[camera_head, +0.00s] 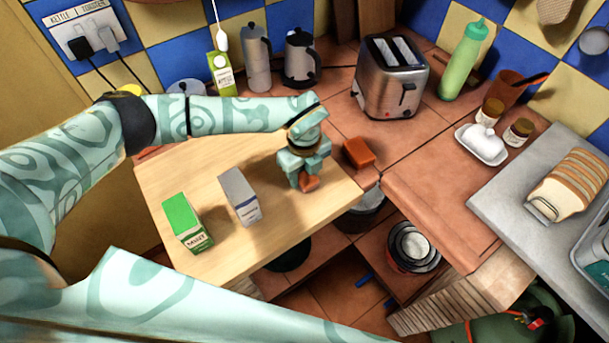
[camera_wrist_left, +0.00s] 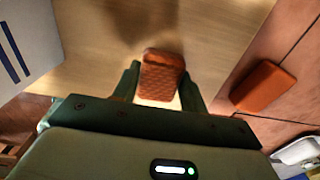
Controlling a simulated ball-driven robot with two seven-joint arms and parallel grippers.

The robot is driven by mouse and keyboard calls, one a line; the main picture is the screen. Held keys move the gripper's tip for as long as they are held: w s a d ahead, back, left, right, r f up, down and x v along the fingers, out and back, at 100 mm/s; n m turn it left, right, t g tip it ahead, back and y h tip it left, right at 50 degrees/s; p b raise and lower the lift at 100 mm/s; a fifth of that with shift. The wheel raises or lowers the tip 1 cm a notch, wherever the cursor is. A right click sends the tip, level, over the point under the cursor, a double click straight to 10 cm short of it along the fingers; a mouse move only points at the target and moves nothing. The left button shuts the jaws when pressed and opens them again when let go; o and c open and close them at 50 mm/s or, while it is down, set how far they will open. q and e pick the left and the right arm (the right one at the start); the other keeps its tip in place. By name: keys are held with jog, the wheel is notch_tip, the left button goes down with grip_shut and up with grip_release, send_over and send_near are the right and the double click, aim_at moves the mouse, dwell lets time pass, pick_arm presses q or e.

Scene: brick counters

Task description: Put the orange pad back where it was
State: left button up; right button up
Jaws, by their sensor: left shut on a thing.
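My left gripper (camera_head: 306,176) is over the right end of the pale wooden board (camera_head: 235,252). It is shut on a small orange pad (camera_head: 309,184). In the left wrist view the orange pad (camera_wrist_left: 160,76) sits between the two fingers (camera_wrist_left: 161,88) and has a quilted face. I cannot tell whether its lower side touches the board. A second orange block (camera_head: 358,152), with smooth sides, lies on the tiled counter just right of the board; it also shows in the left wrist view (camera_wrist_left: 263,87). My right gripper is not in view.
A green carton (camera_head: 186,222) and a grey-white carton (camera_head: 240,195) stand on the board left of my gripper. A toaster (camera_head: 391,80), kettle (camera_head: 299,58) and green bottle (camera_head: 463,62) stand behind. The tiles around the second block are mostly clear. An open gap with pots lies in front.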

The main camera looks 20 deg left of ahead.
aim_at(305, 174)
pick_arm(q)
jog(key=shift+f, duration=0.55)
jog(key=shift+f, duration=0.15)
jog(key=o, duration=1)
jog(key=shift+c, duration=0.2)
notch_tip(305, 174, up, 12)
jog(key=p, duration=0.1)
jog(key=shift+r+p, duration=0.2)
jog(key=shift+p, duration=0.2)
